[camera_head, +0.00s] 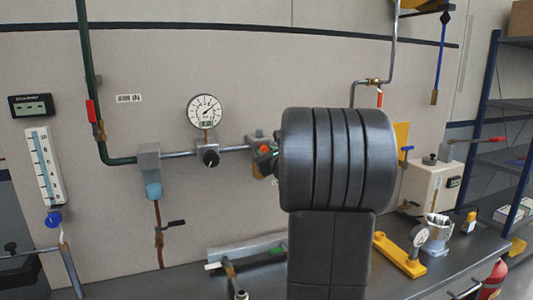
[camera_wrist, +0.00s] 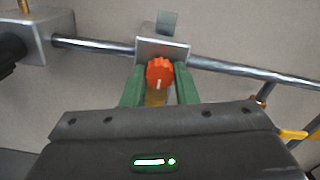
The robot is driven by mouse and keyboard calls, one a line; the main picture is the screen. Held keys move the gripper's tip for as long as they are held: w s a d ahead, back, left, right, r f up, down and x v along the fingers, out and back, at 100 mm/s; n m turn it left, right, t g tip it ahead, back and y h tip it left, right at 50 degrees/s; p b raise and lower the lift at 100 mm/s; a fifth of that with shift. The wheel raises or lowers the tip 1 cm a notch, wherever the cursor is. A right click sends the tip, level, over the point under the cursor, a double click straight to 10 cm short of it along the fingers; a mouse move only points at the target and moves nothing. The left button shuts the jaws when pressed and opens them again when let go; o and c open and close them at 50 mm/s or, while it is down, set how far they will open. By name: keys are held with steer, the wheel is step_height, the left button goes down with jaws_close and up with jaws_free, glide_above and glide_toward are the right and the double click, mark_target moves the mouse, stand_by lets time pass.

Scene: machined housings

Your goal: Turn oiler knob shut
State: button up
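The oiler knob (camera_wrist: 160,71) is round and orange-red with a white mark pointing roughly downward. It sits on the front of the grey oiler block (camera_wrist: 163,46), with an amber part (camera_wrist: 155,99) below. In the wrist view, the green fingers of my gripper (camera_wrist: 160,84) stand one on each side of the knob, with slim gaps showing. In the head view, the oiler block (camera_head: 256,140) shows just left of my dark wrist. Much of the knob and my gripper is hidden there.
A pipe (camera_head: 178,154) runs along the wall through the oiler. A pressure gauge (camera_head: 205,110) with a black knob (camera_head: 210,158) below and a filter with a blue bowl (camera_head: 153,190) are to the left. A yellow fixture (camera_head: 399,256) lies on the bench to the right.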

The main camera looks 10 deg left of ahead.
steer(key=shift+c, duration=0.9)
steer(key=shift+f+n+b, duration=0.1)
steer(key=shift+n+b, duration=0.2)
steer(key=shift+b, duration=0.15)
steer(key=shift+n+b, duration=14)
steer(key=shift+n, duration=3.7)
